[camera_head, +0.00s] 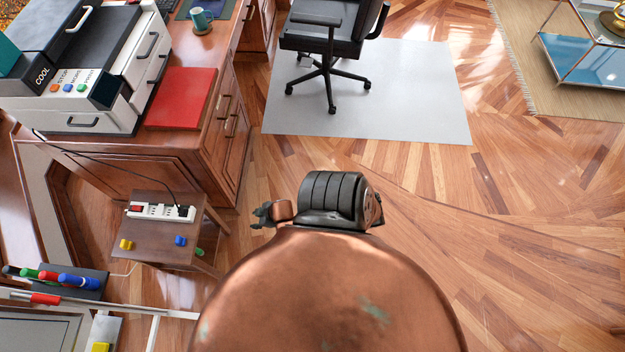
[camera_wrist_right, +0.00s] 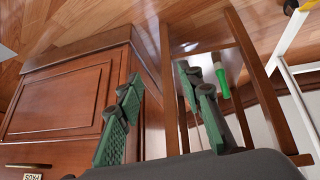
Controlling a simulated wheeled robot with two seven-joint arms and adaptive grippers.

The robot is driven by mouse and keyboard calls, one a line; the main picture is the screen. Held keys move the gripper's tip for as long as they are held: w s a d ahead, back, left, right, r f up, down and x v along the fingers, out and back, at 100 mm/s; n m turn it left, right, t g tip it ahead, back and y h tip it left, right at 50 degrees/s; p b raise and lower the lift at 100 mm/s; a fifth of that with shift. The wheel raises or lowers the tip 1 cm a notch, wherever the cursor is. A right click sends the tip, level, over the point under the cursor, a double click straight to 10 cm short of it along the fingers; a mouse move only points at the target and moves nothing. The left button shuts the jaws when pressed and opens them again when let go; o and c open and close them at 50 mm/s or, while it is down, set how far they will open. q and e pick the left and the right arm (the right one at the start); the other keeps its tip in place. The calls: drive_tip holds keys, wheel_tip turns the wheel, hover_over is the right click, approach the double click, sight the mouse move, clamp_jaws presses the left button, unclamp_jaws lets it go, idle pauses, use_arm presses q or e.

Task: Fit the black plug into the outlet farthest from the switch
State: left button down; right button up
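A white power strip (camera_head: 158,211) lies on a small brown stool (camera_head: 150,245). Its red switch (camera_head: 137,208) is at the left end. The black plug (camera_head: 183,211) is at the strip's right end, the end away from the switch, with its cable running up toward the printer. I cannot tell whether it is fully seated. My right gripper (camera_head: 264,214) is right of the stool, apart from the plug. In the right wrist view its green-padded fingers (camera_wrist_right: 162,88) are open with nothing between them. Strip and plug do not show there. My left gripper is out of view.
Yellow (camera_head: 126,244) and blue (camera_head: 180,240) blocks lie on the stool. A wooden desk (camera_head: 232,140) with a printer (camera_head: 90,75) and red folder (camera_head: 180,98) stands behind. A marker tray (camera_head: 85,283) is at lower left.

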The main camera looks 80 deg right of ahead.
drive_tip(key=s+a+f+g, duration=0.2)
drive_tip(key=s+f, duration=0.4)
drive_tip(key=s, duration=0.6)
drive_tip(key=s+a+f+g, duration=0.2)
drive_tip(key=s+a+f, duration=0.3)
drive_tip(key=s, duration=0.7)
drive_tip(key=s+a+f+n+g, duration=0.1)
drive_tip(key=s+f, duration=0.5)
drive_tip(key=s, duration=0.6)
drive_tip(key=shift+a+f+g+y, duration=0.4)
drive_tip(key=shift+a+g, duration=0.3)
drive_tip(key=shift+a, duration=0.5)
drive_tip(key=shift+w+r+p, duration=0.2)
drive_tip(key=shift+r+p, duration=0.45)
drive_tip(key=shift+w+r+p, duration=0.2)
drive_tip(key=shift+r+p, duration=0.4)
